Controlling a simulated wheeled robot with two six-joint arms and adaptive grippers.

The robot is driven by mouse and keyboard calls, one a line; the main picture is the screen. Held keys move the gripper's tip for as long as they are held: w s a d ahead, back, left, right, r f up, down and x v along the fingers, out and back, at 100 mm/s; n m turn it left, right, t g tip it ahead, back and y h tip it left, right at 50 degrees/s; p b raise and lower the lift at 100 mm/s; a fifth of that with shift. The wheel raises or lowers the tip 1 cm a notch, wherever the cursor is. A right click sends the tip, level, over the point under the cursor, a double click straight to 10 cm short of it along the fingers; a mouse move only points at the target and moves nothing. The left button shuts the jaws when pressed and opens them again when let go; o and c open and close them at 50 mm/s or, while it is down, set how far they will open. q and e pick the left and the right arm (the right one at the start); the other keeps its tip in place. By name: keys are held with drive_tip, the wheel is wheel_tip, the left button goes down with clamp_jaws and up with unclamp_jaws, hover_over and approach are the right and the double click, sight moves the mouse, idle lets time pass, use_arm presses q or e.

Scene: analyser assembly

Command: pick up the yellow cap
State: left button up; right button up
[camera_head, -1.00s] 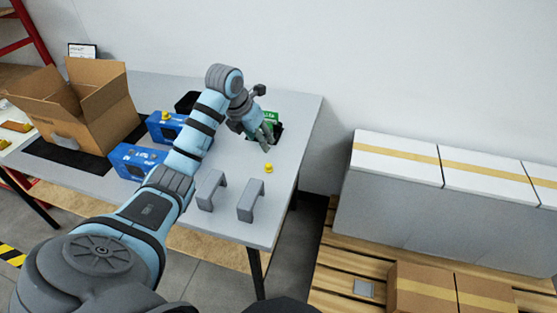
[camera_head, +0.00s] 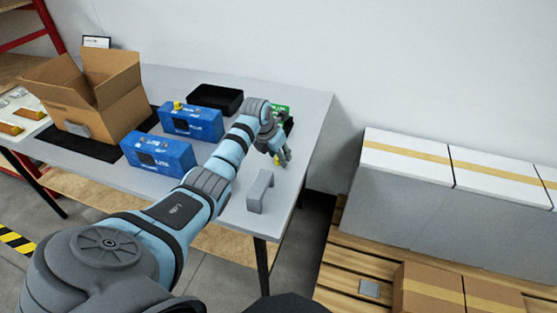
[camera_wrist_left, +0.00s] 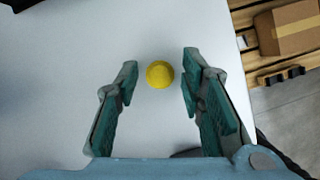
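The yellow cap (camera_wrist_left: 160,74) is a small round piece on the light grey table top. In the left wrist view it lies between the two fingertips of my left gripper (camera_wrist_left: 160,66), with a gap on each side. The fingers are apart and hold nothing. In the head view my left gripper (camera_head: 283,157) points down close over the table's right part, and the cap (camera_head: 277,161) is mostly hidden by the fingers. My right gripper is not in view.
A grey U-shaped handle (camera_head: 260,191) stands just in front of the gripper. Two blue boxes (camera_head: 158,153) (camera_head: 192,122), a black tray (camera_head: 215,97) and an open cardboard box (camera_head: 90,97) are to the left. A green part (camera_head: 281,108) is behind the wrist.

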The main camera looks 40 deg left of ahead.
use_arm(q)
drive_tip(key=c, duration=0.5)
